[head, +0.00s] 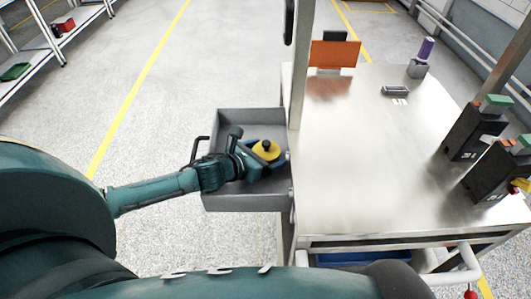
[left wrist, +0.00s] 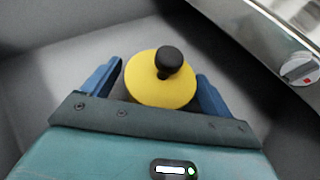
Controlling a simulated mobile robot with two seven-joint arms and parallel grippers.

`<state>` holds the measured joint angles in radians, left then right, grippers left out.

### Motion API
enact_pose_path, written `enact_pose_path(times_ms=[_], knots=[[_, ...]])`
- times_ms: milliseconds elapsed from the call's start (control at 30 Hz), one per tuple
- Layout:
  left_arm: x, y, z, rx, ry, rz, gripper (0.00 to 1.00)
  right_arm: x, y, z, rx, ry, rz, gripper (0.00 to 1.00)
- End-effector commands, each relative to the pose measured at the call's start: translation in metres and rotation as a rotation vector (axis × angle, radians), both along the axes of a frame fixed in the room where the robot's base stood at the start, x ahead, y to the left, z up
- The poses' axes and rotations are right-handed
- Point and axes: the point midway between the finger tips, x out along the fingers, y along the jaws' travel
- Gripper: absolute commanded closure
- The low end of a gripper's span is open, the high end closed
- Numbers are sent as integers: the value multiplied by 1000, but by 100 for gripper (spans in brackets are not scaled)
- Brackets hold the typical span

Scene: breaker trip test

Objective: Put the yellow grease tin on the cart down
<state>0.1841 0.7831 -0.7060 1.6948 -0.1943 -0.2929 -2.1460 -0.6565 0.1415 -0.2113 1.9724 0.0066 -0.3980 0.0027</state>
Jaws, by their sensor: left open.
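The yellow grease tin (head: 268,153), round with a black knob on top, sits in the open grey drawer (head: 240,203) at the left side of the metal cart (head: 350,170). In the left wrist view the tin (left wrist: 160,90) lies between the two blue fingers of my left gripper (left wrist: 158,80). The fingers are open, one on each side of the tin, with a visible gap at the left finger. In the head view my left gripper (head: 264,163) reaches down into the drawer from the left. The tin's underside is hidden. My right gripper is not in view.
On the cart top are an orange panel (head: 335,54), a purple-topped item (head: 425,50), a small grey block (head: 395,91) and black breaker-like units (head: 464,132) at the right. A post (head: 302,60) rises beside the drawer. The cart top's middle is clear.

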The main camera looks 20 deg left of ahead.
Motion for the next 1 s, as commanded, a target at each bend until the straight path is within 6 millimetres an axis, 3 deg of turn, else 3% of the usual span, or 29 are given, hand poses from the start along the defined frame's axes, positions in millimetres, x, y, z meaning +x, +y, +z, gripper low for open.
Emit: enact_pose_path(times_ms=[233, 500, 700, 1000], knots=[[-6, 3, 4, 2, 0, -1, 15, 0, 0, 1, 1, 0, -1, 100], [-45, 16, 20, 3, 1, -2, 15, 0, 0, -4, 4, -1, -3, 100], [-62, 22, 29, 1, 1, 0, 15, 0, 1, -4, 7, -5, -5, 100], [-65, 23, 32, 0, -1, 1, 15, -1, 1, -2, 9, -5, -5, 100]])
